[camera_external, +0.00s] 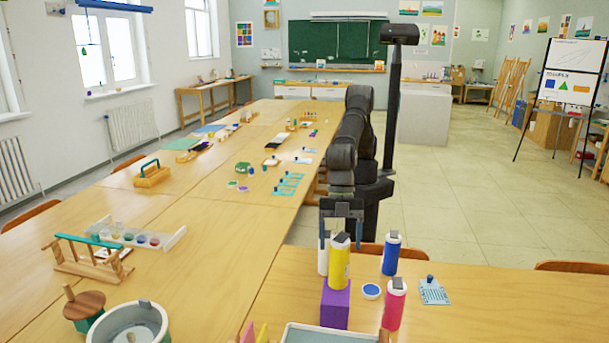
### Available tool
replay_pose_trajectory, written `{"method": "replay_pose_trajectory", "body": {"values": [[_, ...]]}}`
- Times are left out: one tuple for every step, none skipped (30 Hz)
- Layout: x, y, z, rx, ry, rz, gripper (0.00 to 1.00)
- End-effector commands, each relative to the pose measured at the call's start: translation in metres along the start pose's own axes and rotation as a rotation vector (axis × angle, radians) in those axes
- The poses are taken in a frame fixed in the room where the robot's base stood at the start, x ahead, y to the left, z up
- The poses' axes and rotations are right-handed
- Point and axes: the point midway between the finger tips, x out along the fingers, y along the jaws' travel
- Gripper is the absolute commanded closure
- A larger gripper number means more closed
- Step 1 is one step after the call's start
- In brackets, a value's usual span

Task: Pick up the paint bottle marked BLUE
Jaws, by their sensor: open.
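A blue bottle (391,254) with a white top and grey cap stands upright on the near table, right of my gripper; its lettering is too small to read. A yellow bottle (339,265) stands at the purple block (335,304), and whether it rests on top or behind cannot be told. A pink-red bottle (393,306) stands nearer the camera. A white object (323,260) is partly hidden behind the yellow bottle. My gripper (341,238) points down with its fingers apart, and the yellow bottle's top overlaps it in the picture. No held object shows between the fingers.
A small dish of blue paint (371,291) lies between the blue and pink-red bottles. A light-blue card (434,292) with a small dark-blue piece lies to the right. A grey-rimmed tray (330,334) is at the front edge. The table's right part is clear.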

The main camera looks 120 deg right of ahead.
Motion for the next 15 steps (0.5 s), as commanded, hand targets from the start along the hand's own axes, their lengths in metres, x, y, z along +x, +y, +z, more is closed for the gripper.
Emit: {"method": "replay_pose_trajectory", "body": {"values": [[-0.005, 0.000, -0.002, 0.000, 0.002, 0.001, 0.26], [-0.009, 0.000, -0.004, 0.000, 0.002, 0.001, 0.26], [-0.016, 0.000, -0.007, -0.001, 0.005, 0.001, 0.26], [-0.022, 0.000, -0.010, -0.001, 0.006, 0.002, 0.26], [-0.029, 0.000, -0.013, -0.001, 0.006, 0.002, 0.26], [-0.037, 0.001, -0.016, 0.000, 0.005, 0.002, 0.26], [-0.043, 0.001, -0.019, 0.000, 0.005, 0.002, 0.26], [-0.050, 0.001, -0.021, 0.000, 0.005, 0.002, 0.26], [-0.058, -0.001, -0.024, -0.002, 0.003, 0.001, 0.26], [-0.056, -0.010, -0.019, -0.013, -0.012, -0.004, 0.26], [-0.057, -0.016, -0.015, -0.021, -0.022, -0.007, 0.26], [-0.059, -0.024, -0.011, -0.032, -0.035, -0.011, 0.26], [-0.060, -0.030, -0.007, -0.039, -0.045, -0.014, 0.26], [-0.063, -0.037, -0.004, -0.049, -0.054, -0.017, 0.26], [-0.065, -0.045, 0.001, -0.061, -0.068, -0.021, 0.26]]}}
